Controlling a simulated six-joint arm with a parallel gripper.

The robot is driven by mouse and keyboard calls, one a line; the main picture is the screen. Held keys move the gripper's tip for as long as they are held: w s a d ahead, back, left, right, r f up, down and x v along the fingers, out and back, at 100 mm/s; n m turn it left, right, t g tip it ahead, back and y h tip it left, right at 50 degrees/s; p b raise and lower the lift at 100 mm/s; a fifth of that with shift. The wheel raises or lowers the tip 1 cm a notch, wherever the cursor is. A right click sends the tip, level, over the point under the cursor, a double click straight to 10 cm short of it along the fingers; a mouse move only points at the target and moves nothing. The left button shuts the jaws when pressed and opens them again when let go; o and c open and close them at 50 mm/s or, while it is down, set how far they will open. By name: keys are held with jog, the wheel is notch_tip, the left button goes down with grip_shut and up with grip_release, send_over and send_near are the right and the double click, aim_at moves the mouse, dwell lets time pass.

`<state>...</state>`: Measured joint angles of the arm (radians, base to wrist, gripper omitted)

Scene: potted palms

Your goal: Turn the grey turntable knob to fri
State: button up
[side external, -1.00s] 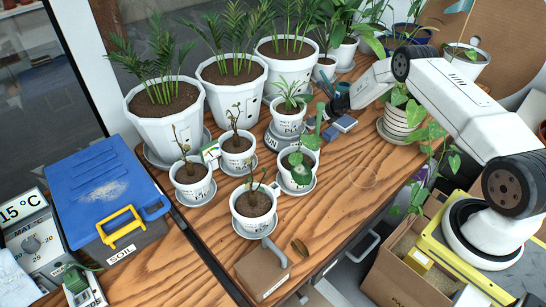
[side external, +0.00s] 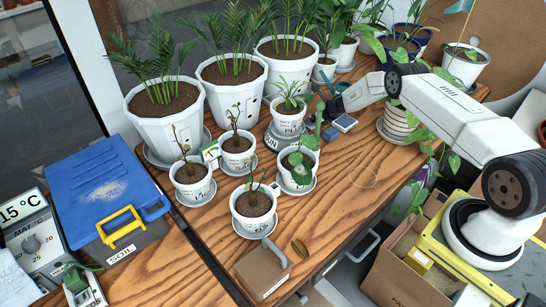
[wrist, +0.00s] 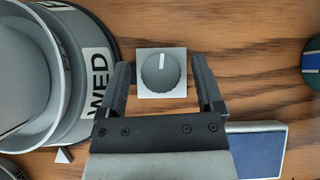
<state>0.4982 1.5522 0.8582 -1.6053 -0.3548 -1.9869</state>
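The grey knob (wrist: 162,74) sits on a square pale plate in the wrist view, its white pointer line toward the top of the picture. My gripper (wrist: 163,82) is open, one finger on each side of the plate, apparently not touching the knob. The grey turntable (wrist: 93,35) is at the left, with a WED label facing the knob and a white pot standing on it. A small white triangle (wrist: 63,155) lies by its rim. In the side view, the turntable (side external: 272,143) shows a SUN label, and my gripper (side external: 329,96) is behind it; the knob cannot be made out.
A blue-topped block (wrist: 258,145) lies close to my gripper's lower right in the wrist view. A rounded green-blue thing (wrist: 311,62) is at the right edge. Large potted palms (side external: 232,82) stand behind, small pots (side external: 254,205) in front. Bare wood lies right of centre.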

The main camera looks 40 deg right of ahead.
grip_shut()
jog(key=shift+w+r+m+h, duration=0.15)
jog(key=shift+r+m+h, duration=0.05)
jog(key=shift+m+h, duration=0.95)
jog(key=shift+m, duration=0.45)
jog(key=shift+c, duration=0.5)
grip_release()
jog(key=shift+o, duration=1.3)
jog(key=shift+f, duration=0.15)
jog(key=shift+s+a, duration=0.1)
jog(key=shift+s, duration=0.1)
